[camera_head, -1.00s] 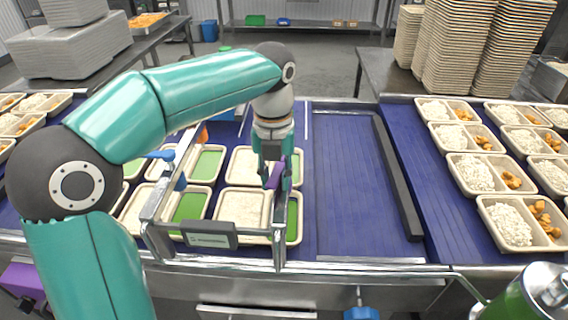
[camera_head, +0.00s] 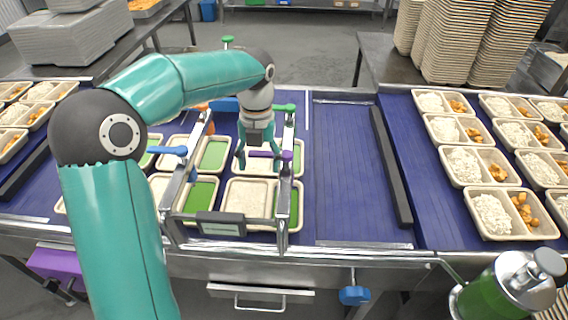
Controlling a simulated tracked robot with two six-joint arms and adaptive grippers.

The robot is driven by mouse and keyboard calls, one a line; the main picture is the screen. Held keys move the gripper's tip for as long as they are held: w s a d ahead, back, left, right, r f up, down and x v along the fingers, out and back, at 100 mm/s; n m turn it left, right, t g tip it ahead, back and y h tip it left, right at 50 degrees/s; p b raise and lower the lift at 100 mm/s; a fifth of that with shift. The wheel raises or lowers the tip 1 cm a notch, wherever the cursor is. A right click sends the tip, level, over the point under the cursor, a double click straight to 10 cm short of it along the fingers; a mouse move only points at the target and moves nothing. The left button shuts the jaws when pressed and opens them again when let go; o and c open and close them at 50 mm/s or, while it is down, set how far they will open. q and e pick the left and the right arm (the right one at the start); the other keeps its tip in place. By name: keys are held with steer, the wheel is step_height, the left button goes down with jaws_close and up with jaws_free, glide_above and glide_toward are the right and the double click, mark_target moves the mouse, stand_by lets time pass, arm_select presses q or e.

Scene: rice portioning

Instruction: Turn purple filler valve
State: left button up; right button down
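The purple filler valve handle (camera_head: 269,154) sits at the right rail of the metal filler frame (camera_head: 220,228) and lies crosswise, pointing left. My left gripper (camera_head: 258,167) points down over the trays beside the rail, its fingers spread apart. The handle runs across between its fingers in the picture; whether they touch it I cannot tell. A blue handle (camera_head: 167,150) is on the left rail, and a green handle (camera_head: 284,107) is farther back on the right rail. My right gripper is not in view.
Trays with white and green portions (camera_head: 212,155) stand under the frame on the blue conveyor. The conveyor lane (camera_head: 345,170) right of the frame is clear up to a dark divider bar (camera_head: 391,165). Filled rice trays (camera_head: 500,215) stand at the right.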

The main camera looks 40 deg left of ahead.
arm_select(q)
steer(key=shift+w+a+r+t, duration=0.25)
steer(key=shift+w, duration=0.15)
steer(key=shift+w+a+r+t, duration=0.2)
steer(key=shift+w+r+t, duration=0.05)
steer(key=shift+w, duration=0.15)
steer(key=shift+w+r+p, duration=0.1)
steer(key=shift+r+p, duration=0.5)
steer(key=shift+p, duration=0.05)
steer(key=shift+c, duration=0.4)
steer(key=shift+w+r+p, duration=0.15)
steer(key=shift+r+p, duration=0.8)
steer(key=shift+o, duration=0.3)
steer(key=shift+r, duration=0.3)
steer(key=shift+o, duration=0.6)
steer(key=shift+w+r+p, duration=0.1)
steer(key=shift+r+p, duration=0.2)
steer(key=shift+p, duration=0.05)
steer(key=shift+o, duration=1.4)
steer(key=shift+w+a+r, duration=0.15)
steer(key=shift+w+a, duration=0.05)
steer(key=shift+w, duration=0.2)
steer(key=shift+s+d+r, duration=0.1)
steer(key=shift+r, duration=0.5)
steer(key=shift+s+d+r, duration=0.1)
steer(key=shift+r, duration=0.5)
steer(key=shift+w+a, duration=0.1)
steer(key=shift+w, duration=0.1)
